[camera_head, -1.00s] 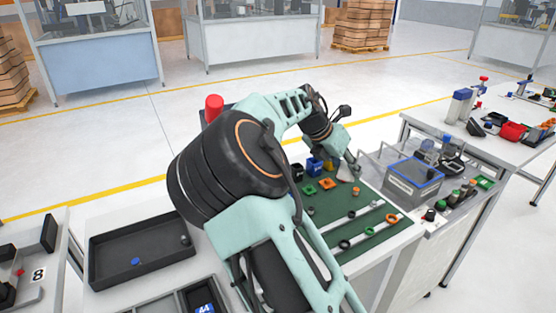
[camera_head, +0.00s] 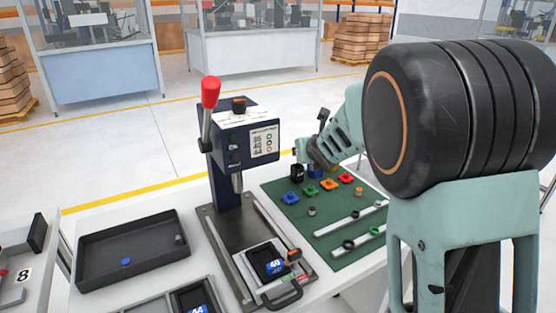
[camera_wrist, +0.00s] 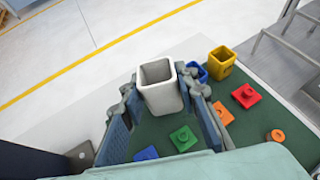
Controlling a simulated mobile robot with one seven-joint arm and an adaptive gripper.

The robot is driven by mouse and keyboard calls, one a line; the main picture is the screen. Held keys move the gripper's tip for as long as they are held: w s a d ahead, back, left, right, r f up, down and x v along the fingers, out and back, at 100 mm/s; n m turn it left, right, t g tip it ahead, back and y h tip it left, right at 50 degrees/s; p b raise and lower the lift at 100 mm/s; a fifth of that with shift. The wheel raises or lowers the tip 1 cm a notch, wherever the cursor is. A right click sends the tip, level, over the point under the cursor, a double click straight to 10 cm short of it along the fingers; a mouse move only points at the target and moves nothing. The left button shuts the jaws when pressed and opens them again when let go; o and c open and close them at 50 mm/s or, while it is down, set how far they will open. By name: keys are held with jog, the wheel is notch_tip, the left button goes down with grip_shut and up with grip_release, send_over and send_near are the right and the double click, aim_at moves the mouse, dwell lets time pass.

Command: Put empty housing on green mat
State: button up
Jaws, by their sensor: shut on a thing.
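The empty housing (camera_wrist: 163,99) is a white, square, open-topped cup with nothing visible inside. My gripper (camera_wrist: 159,88) is shut on it, one finger on each side, with its opening facing the wrist camera. The green mat (camera_head: 336,221) covers the right part of the table. In the head view my gripper (camera_head: 304,157) is over the mat's far-left corner area, close to a black cup (camera_head: 297,171); the white housing is hard to make out there. Whether its base touches the mat is not clear.
A blue housing (camera_wrist: 197,72) and a yellow housing (camera_wrist: 222,63) stand close right of the held one. Red (camera_wrist: 246,96), green (camera_wrist: 183,138) and blue (camera_wrist: 146,154) lids lie nearby. A press (camera_head: 236,160) with a red-knobbed lever stands left of the mat.

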aim_at(278, 187)
jog(key=a+f+n+y+b, duration=0.25)
jog(key=a+n+y, duration=0.2)
jog(key=a, duration=0.35)
jog(key=shift+g+y, duration=0.35)
jog(key=shift+g, duration=0.05)
jog(key=shift+s+f+b, duration=0.15)
jog(key=shift+f+b, duration=1)
jog(key=shift+f, duration=0.35)
jog(key=shift+s+f+b, duration=0.15)
jog(key=shift+f+b, duration=1)
jog(key=shift+f, duration=0.35)
jog(key=shift+f+b, duration=0.5)
jog(key=shift+b, duration=0.15)
jog(key=o, duration=1.3)
jog(key=shift+r, duration=0.1)
